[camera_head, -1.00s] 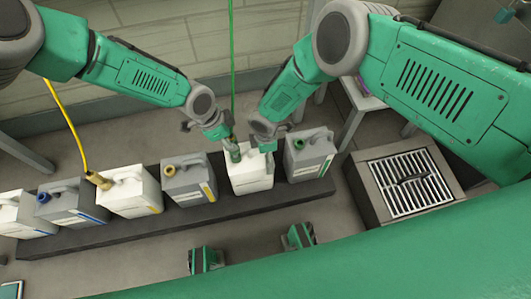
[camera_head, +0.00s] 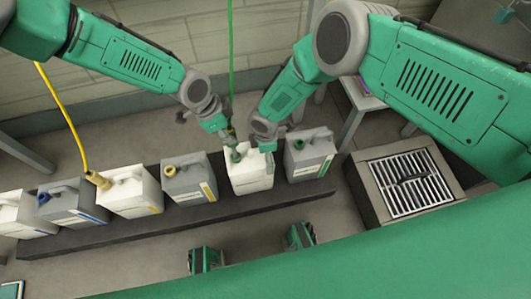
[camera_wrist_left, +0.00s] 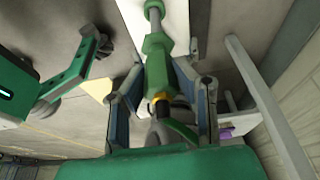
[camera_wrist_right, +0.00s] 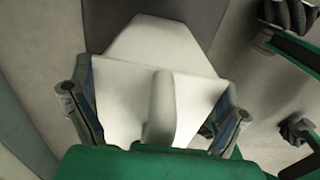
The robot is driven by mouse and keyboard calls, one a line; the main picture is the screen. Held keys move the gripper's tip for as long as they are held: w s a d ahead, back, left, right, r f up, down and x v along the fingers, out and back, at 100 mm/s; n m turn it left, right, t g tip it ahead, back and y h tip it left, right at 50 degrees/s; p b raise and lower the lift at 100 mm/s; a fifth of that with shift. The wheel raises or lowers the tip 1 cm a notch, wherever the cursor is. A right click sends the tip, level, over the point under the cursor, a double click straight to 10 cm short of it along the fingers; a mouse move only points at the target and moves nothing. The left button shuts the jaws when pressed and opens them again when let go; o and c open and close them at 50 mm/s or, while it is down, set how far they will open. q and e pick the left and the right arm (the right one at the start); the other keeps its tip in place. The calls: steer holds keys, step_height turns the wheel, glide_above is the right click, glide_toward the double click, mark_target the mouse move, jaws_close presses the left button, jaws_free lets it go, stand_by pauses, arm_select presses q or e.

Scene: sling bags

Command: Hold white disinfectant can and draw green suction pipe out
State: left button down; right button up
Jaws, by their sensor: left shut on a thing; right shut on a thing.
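The white disinfectant can (camera_head: 252,180) stands on a dark low platform, with a green neck (camera_head: 236,155) on top. My right gripper (camera_head: 263,140) is at its top. In the right wrist view its fingers (camera_wrist_right: 155,110) sit on both sides of the white can (camera_wrist_right: 160,55) and its handle. My left gripper (camera_head: 229,134) is shut on the green suction pipe (camera_wrist_left: 157,65) just above the neck. In the left wrist view a grey tube shows beyond the pipe's green fitting. The pipe's green hose (camera_head: 231,50) runs up.
A grey can (camera_head: 310,157) stands close to the right, another grey can (camera_head: 188,180) to the left. A white can (camera_head: 130,195) with a yellow hose (camera_head: 65,115) and further cans stand farther left. A grated box (camera_head: 408,185) is at right.

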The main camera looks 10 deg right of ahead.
arm_select(q)
step_height(320, 180, up, 14)
arm_select(e)
steer(key=shift+s+f, duration=0.1)
stand_by(3.0)
arm_select(q)
steer(key=shift+r, duration=0.2)
step_height(320, 180, up, 4)
steer(key=shift+f, duration=0.15)
stand_by(0.4)
arm_select(e)
steer(key=o, duration=1)
